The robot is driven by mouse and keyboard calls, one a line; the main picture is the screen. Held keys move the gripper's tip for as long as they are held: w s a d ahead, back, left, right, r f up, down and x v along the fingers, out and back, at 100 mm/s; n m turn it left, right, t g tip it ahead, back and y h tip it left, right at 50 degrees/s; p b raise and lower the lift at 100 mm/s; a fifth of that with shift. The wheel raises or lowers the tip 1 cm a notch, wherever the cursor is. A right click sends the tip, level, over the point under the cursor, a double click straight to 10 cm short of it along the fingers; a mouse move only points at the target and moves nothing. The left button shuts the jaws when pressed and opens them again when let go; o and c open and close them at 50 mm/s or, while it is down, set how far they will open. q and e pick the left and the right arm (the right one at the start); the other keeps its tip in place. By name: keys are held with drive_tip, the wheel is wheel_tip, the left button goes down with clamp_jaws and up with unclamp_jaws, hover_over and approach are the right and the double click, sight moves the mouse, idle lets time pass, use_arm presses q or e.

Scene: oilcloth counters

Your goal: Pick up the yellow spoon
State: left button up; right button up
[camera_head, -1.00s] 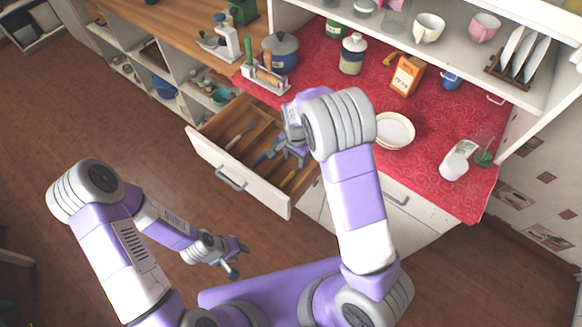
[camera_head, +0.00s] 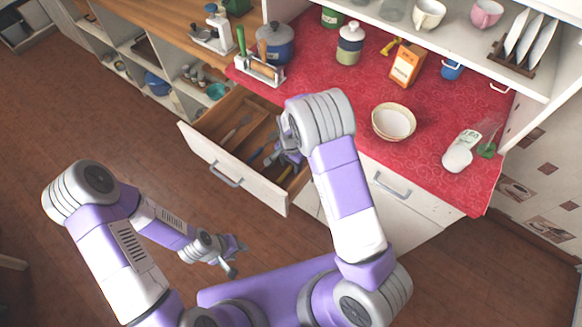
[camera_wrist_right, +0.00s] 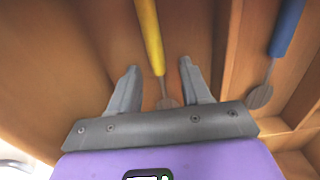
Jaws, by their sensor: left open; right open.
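The yellow spoon (camera_wrist_right: 150,38) lies in the open wooden drawer (camera_head: 262,190). In the right wrist view its handle runs down between the spread fingers of my right gripper (camera_wrist_right: 160,66), and a grey metal end shows near the palm. The fingers stand on either side of it with gaps, not closed on it. In the head view my right gripper (camera_head: 284,160) is over or inside the drawer's right part and largely hides the spoon. My left gripper (camera_head: 236,258) is open and empty, low in front of the drawer, over the floor.
A blue-handled utensil (camera_wrist_right: 287,28) lies across a wooden divider (camera_wrist_right: 228,55) from the spoon. The red counter (camera_head: 330,110) above the drawer holds a bowl (camera_head: 394,122), a carton (camera_head: 407,65), a jar (camera_head: 349,45) and a blue pot (camera_head: 275,44). Open floor lies left.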

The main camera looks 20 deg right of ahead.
clamp_jaws()
drive_tip(key=shift+r, duration=0.1)
